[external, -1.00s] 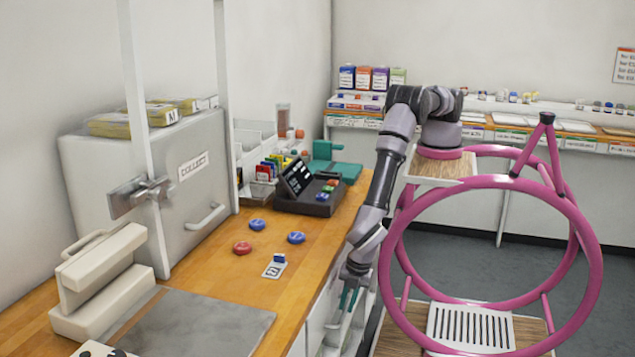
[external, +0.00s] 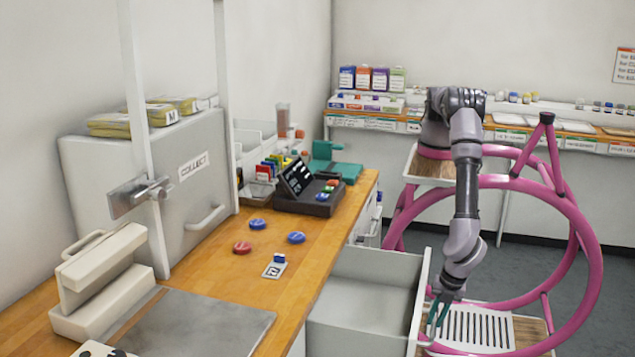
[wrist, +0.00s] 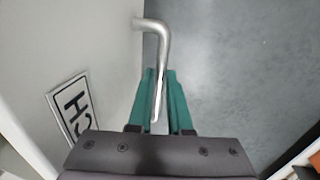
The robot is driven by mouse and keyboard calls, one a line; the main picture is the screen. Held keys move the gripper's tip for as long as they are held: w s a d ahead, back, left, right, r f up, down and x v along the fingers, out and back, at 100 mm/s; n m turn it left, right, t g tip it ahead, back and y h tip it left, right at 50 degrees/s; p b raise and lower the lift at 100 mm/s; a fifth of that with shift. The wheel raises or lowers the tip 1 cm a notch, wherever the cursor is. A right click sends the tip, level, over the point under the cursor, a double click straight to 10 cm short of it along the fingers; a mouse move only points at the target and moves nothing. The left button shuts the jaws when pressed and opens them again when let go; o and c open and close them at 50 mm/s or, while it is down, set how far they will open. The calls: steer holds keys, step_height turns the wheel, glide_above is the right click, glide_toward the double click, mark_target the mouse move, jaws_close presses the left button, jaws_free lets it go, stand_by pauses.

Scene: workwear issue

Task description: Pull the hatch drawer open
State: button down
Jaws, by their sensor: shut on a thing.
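The hatch drawer (external: 362,310) stands far out from under the wooden counter, and its pale grey inside looks empty in the external view. My gripper (external: 438,312) is at the outer side of the drawer front (external: 420,300). In the wrist view my gripper's green fingers (wrist: 164,100) are shut on the drawer's metal bar handle (wrist: 156,60). A label (wrist: 74,107) with partly visible black letters is on the drawer front beside the handle.
The counter (external: 320,235) holds a dark terminal (external: 308,200), red and blue discs and a grey mat (external: 195,325). A pink ring frame (external: 590,250) and a slatted white tray (external: 475,325) are close to my arm. Grey floor shows beyond.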

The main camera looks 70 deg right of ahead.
steer(key=shift+s, duration=0.75)
steer(key=c, duration=0.8)
jaws_free()
steer(key=shift+c, duration=0.2)
step_height(320, 180, up, 11)
steer(key=s, duration=0.2)
steer(key=shift+f, duration=0.2)
